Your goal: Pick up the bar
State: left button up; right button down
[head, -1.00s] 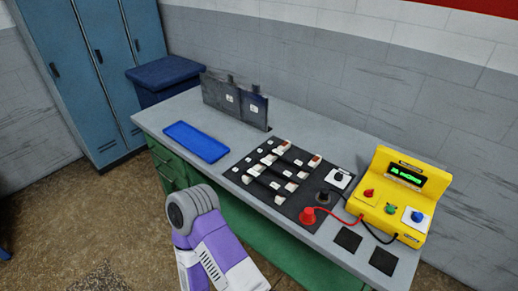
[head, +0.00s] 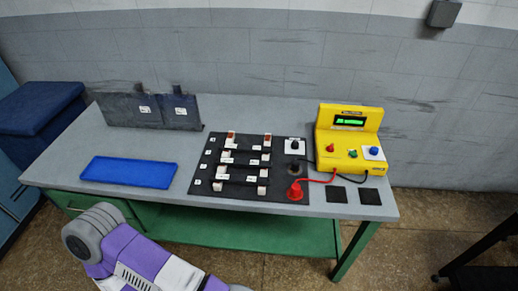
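Several dark bars lie side by side on a black mat (head: 211,162) on the table, their ends near pale blocks. One dark bar (head: 238,181) is in the row nearest the front edge. White labels sit on and beside the bars. I cannot tell which bar the task means. Part of my own purple and white arm shows at the lower left, in front of the table and apart from the bars. Neither gripper is in view.
A dark blue bin (head: 35,115) stands at far left.

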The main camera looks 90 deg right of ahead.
aim_at(236, 147)
jog(key=z, duration=2.05)
